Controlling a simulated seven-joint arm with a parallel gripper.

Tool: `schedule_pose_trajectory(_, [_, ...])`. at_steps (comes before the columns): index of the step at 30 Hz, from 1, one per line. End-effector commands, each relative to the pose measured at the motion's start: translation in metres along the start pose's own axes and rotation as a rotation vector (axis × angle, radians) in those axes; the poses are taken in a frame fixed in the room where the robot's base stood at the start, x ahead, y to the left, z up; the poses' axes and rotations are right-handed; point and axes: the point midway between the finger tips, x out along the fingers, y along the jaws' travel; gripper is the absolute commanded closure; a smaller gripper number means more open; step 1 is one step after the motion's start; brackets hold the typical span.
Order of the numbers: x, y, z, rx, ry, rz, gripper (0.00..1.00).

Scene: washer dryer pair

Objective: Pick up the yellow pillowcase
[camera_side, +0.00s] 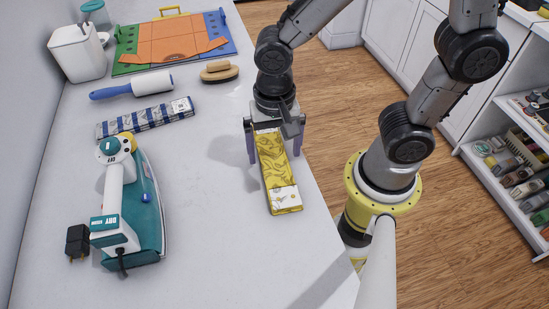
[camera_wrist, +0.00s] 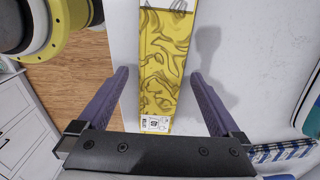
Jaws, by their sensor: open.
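The yellow pillowcase (camera_side: 275,170) is a flat, folded strip with a swirl pattern and white ends. It lies near the right edge of the white counter in the side view. It also shows in the wrist view (camera_wrist: 165,65), running down the middle. My gripper (camera_side: 276,158) is over its far end, with one purple finger on each side. In the wrist view my gripper (camera_wrist: 160,80) is open, and gaps show between both fingers and the pillowcase. I cannot tell how far the fingertips are above the counter.
On the counter (camera_side: 225,245) stand a teal-white iron (camera_side: 130,210), a blue-striped folded cloth (camera_side: 145,118), a lint roller (camera_side: 130,86), a brush (camera_side: 219,71), a folding board (camera_side: 172,42) and a white container (camera_side: 76,53). The counter's right edge is close to the pillowcase. Free room lies left of it.

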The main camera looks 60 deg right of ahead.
Motion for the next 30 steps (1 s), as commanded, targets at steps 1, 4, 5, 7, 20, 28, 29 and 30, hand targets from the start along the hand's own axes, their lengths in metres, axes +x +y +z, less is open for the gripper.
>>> schedule_pose_trajectory(1, [0.0060,0.0008,0.0004,-0.001,-0.001,0.004,0.00])
schedule_pose_trajectory(4, [0.0108,0.0002,0.0003,-0.001,0.000,0.001,0.00])
schedule_pose_trajectory(5, [0.0113,0.0001,0.0003,-0.001,0.000,0.000,0.00])
schedule_pose_trajectory(7, [0.0115,-0.0001,0.0002,-0.001,0.000,-0.001,0.00])
schedule_pose_trajectory(20, [0.0110,-0.0002,0.0002,-0.001,0.000,-0.001,0.56])
schedule_pose_trajectory(28, [0.0108,-0.0004,0.0002,-0.001,0.000,-0.002,0.85])
schedule_pose_trajectory(29, [0.0108,-0.0004,0.0002,-0.001,0.000,-0.002,0.85])
schedule_pose_trajectory(30, [0.0108,-0.0004,0.0002,-0.001,0.000,-0.002,0.85])
